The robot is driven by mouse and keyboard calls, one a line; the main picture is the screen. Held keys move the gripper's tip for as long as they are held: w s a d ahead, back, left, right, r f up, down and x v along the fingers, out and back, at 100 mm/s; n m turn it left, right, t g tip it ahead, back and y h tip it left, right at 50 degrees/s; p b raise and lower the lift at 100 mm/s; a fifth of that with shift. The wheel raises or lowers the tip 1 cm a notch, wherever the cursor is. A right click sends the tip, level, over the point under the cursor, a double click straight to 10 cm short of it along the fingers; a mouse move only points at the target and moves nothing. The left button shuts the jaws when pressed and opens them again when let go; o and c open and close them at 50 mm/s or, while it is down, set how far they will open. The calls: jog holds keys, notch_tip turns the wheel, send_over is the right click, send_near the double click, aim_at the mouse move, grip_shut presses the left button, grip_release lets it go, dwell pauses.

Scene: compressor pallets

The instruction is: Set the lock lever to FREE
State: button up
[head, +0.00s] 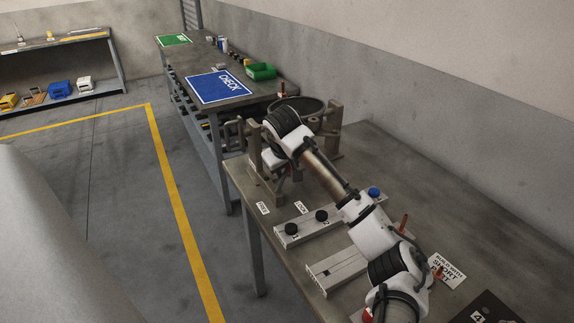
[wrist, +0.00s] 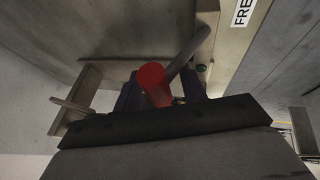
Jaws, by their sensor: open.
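In the wrist view, a red round-ended handle (wrist: 152,76) stands between the two dark fingers of my open gripper (wrist: 160,92). Whether a finger touches it I cannot tell. A grey rod (wrist: 188,50) slants up and right from close behind the handle; the joint between them is hidden. A white FREE label (wrist: 243,12) lies at the upper right, beyond the rod's end. In the head view, the FREE label (head: 263,208) and a second white label (head: 301,208) lie on the near bench.
A rail with black knobs (head: 308,226) and another pale rail (head: 337,271) lie near the arm on the bench. A round dark tub (head: 300,107) stands behind the fixture. The blue CHECK mat (head: 218,88) and green bin (head: 261,71) are on the farther bench.

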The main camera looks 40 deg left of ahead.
grip_shut()
dwell(0.3)
